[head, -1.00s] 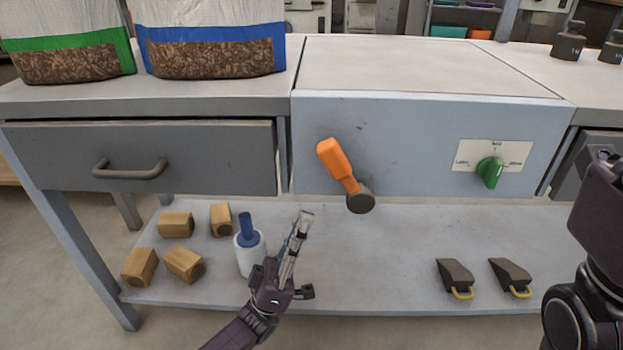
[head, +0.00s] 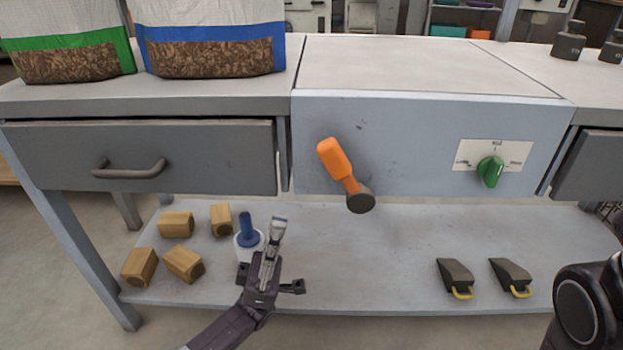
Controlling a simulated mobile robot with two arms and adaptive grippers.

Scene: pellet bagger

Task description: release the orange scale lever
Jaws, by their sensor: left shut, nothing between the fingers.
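The orange scale lever (head: 338,163) sits on the grey front panel of the scale box (head: 420,125). Its orange grip leans up and to the left from a dark round pivot (head: 360,200) low on the panel. My left gripper (head: 278,222) is shut and empty, below and left of the lever and clear of it, with its fingers pointing up in front of the lower shelf. Of my right arm only a dark part shows at the lower right edge; its gripper is out of the picture.
A green knob (head: 490,171) sits on the panel's right. A grey drawer (head: 140,158) is at left, with two pellet bags (head: 212,40) above. The lower shelf (head: 350,270) holds wooden blocks (head: 183,263), a blue-and-white bottle (head: 246,228) and dark wedges (head: 457,275). Space before the lever is clear.

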